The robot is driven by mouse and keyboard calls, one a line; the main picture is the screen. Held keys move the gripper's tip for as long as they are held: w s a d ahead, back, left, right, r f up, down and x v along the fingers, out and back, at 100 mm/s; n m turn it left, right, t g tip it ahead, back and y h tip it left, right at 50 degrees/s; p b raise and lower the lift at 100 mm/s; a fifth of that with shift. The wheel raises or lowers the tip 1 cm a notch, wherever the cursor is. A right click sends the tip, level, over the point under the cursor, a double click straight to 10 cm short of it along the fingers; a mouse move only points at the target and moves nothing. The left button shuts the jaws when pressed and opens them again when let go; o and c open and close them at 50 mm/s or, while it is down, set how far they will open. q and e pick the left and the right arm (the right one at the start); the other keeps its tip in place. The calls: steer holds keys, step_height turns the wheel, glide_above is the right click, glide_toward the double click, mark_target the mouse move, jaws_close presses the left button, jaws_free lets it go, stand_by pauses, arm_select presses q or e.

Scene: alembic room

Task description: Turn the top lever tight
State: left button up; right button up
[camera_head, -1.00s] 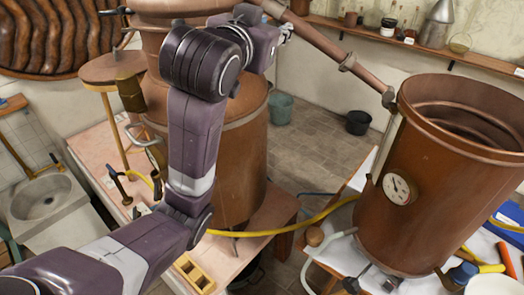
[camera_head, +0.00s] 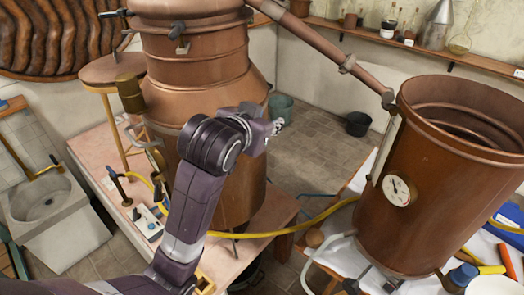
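A dark lever-like handle (camera_head: 116,12) sticks out to the left from the top of the copper still (camera_head: 200,85). A small metal latch (camera_head: 183,47) hangs on the band around the still's neck. I cannot tell for certain which of these is the top lever. My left gripper (camera_head: 279,124) is in front of the still's right side, below the neck and apart from both parts. It is seen from behind, small, pointing right, and its fingers are too unclear to tell open from shut. My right gripper is not in view.
A copper pipe (camera_head: 320,40) slopes from the still's top toward a copper vessel (camera_head: 440,170) with a gauge at right. A yellow hose (camera_head: 285,232) crosses below. Buckets stand behind on the floor.

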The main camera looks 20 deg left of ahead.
arm_select(q)
step_height(320, 180, down, 8)
steer(key=s+g, duration=0.1)
steer(key=s, duration=0.1)
steer(key=shift+s+r, duration=0.25)
steer(key=shift+s, duration=0.1)
